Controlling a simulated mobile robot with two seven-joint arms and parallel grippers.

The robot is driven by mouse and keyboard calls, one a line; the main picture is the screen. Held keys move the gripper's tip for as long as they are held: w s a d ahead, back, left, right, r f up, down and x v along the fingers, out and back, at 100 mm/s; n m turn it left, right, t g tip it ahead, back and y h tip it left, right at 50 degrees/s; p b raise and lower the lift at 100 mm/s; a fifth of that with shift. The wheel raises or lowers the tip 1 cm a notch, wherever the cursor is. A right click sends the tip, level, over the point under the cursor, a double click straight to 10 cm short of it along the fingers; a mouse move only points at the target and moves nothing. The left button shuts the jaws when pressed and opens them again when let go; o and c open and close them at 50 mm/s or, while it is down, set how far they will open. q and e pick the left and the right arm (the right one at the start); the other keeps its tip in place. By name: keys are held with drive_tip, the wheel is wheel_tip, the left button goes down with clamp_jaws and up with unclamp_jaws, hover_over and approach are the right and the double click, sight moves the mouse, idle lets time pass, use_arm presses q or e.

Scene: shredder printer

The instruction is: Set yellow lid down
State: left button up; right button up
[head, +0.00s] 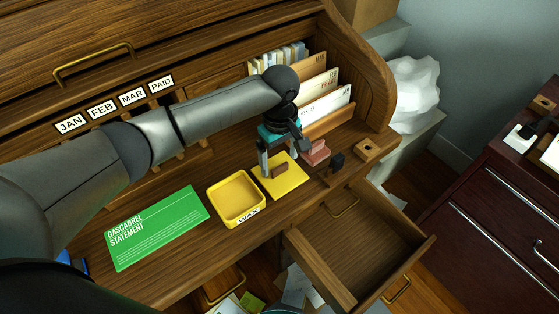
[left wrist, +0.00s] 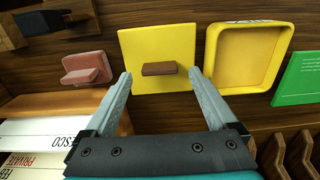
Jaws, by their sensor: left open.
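The yellow lid (head: 283,187) is a flat square plate with a brown block handle (head: 279,169). It lies flat on the desk, just right of the open yellow box marked WAX (head: 236,196), and appears apart from it. My left gripper (head: 285,162) is over the lid with its jaws open. In the left wrist view, the lid (left wrist: 158,40) is ahead of the fingers, and the handle (left wrist: 159,69) shows in the gap between the two fingertips (left wrist: 160,76), touching neither. The yellow box (left wrist: 245,55) is empty. My right gripper is not in view.
A green statement sheet (head: 155,228) lies left of the box. A reddish stamp-like block (head: 315,152) and a dark one (head: 337,162) stand right of the lid. Upright envelopes (head: 325,107) are behind. An open empty drawer (head: 360,245) juts out below the desk edge.

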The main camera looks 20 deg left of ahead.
sight(280, 167)
use_arm(q)
wheel_tip(280, 167, up, 10)
drive_tip(key=p, duration=0.2)
drive_tip(key=shift+p, duration=0.4)
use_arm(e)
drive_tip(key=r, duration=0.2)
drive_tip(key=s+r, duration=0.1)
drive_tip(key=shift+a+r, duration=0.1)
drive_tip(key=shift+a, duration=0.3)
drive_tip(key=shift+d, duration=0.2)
